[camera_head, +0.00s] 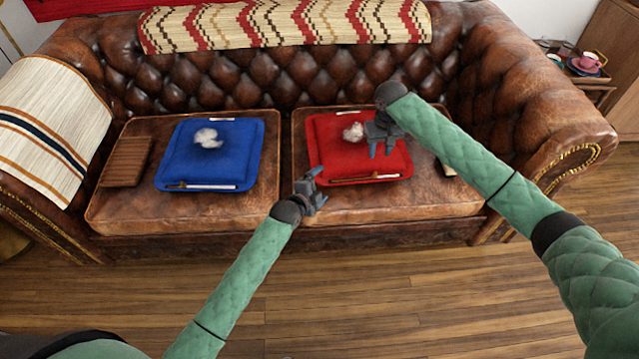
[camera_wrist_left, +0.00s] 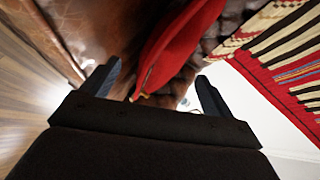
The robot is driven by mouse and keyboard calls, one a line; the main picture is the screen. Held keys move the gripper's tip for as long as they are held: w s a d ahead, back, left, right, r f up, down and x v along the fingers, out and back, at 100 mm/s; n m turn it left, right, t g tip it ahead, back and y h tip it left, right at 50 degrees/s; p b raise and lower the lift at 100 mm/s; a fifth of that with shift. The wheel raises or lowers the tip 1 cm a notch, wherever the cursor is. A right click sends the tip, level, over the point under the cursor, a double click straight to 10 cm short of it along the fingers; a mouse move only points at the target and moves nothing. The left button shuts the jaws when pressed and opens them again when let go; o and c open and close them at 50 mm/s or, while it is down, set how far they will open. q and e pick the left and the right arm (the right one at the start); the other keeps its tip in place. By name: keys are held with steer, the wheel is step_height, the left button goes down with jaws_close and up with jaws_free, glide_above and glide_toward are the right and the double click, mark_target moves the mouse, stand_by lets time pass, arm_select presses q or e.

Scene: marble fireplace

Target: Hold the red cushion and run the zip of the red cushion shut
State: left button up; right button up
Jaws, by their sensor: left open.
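The red cushion (camera_head: 330,150) lies flat on the right seat of the brown sofa. A zip (camera_head: 365,179) with a pale strip runs along its front edge. My left gripper (camera_head: 319,187) is open and empty, just off the cushion's front left corner. In the left wrist view the red cushion (camera_wrist_left: 182,42) reaches down between the two spread fingers (camera_wrist_left: 155,88), with a small yellowish zip end (camera_wrist_left: 142,95) near its tip. My right gripper (camera_head: 382,150) is above the cushion's right half, fingers apart and pointing down. Whether it touches the cushion is unclear.
A blue cushion (camera_head: 184,160) with a white tuft (camera_head: 207,138) lies on the left seat, beside a brown slatted mat (camera_head: 127,161). Another white tuft (camera_head: 353,131) sits on the red cushion. A side table with a pink cup (camera_head: 587,63) stands far right. The floor in front is clear.

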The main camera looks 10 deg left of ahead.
mark_target(332, 172)
arm_select(q)
steer(key=m, duration=0.3)
steer(key=shift+w+r+m+t, duration=0.2)
steer(key=shift+r+m+t, duration=0.1)
steer(key=shift+r+m, duration=0.1)
steer(key=shift+x, duration=3.85)
steer(key=shift+d, duration=0.1)
steer(key=shift+c, duration=0.2)
